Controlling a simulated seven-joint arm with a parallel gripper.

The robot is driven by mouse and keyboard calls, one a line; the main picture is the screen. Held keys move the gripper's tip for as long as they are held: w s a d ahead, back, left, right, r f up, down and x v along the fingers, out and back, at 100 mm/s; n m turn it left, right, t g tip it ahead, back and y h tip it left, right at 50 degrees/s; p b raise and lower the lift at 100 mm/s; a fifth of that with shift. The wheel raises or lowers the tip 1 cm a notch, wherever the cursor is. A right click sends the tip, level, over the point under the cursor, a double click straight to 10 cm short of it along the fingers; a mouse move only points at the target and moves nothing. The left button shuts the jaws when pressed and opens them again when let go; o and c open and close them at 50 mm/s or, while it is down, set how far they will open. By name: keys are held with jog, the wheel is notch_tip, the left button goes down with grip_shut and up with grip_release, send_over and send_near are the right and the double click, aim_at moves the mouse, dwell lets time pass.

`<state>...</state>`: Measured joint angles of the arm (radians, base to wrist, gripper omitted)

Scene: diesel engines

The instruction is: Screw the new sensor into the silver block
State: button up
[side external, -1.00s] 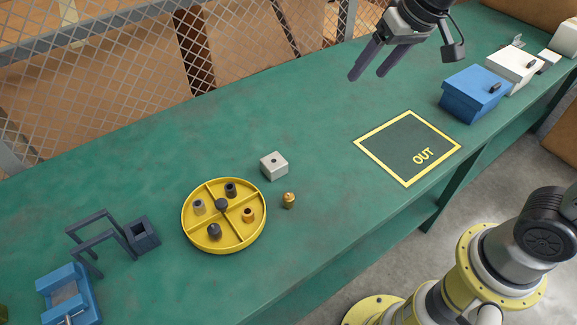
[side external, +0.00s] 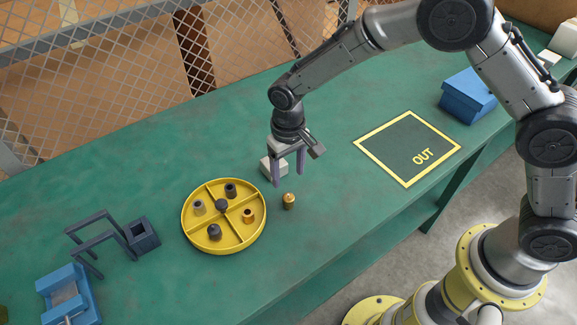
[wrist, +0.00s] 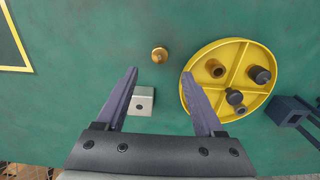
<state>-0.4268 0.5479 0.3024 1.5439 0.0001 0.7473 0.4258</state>
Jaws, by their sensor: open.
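The silver block (side external: 266,168) stands on the green bench, partly hidden behind my gripper in the side view. In the wrist view the block (wrist: 142,100) shows a dark hole in its face. A brass sensor (side external: 289,201) stands on the bench near the block, apart from it; it also shows in the wrist view (wrist: 160,54). My gripper (side external: 288,184) is open and empty, pointing down near the block and sensor. In the wrist view its two fingers (wrist: 160,72) are spread wide, with the block between them in the picture and the sensor beyond the tips.
A yellow divided tray (side external: 262,228) with several small parts lies left of the sensor. A yellow-framed OUT area (side external: 400,140) is empty to the right. A blue box (side external: 468,98) stands behind it. Dark stands (side external: 95,240) and a blue fixture (side external: 88,300) are at the left.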

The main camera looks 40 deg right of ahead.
aim_at(288, 196)
jog(key=shift+f, duration=4.9)
grip_shut()
jog(key=shift+r, duration=0.15)
jog(key=shift+r, duration=2.35)
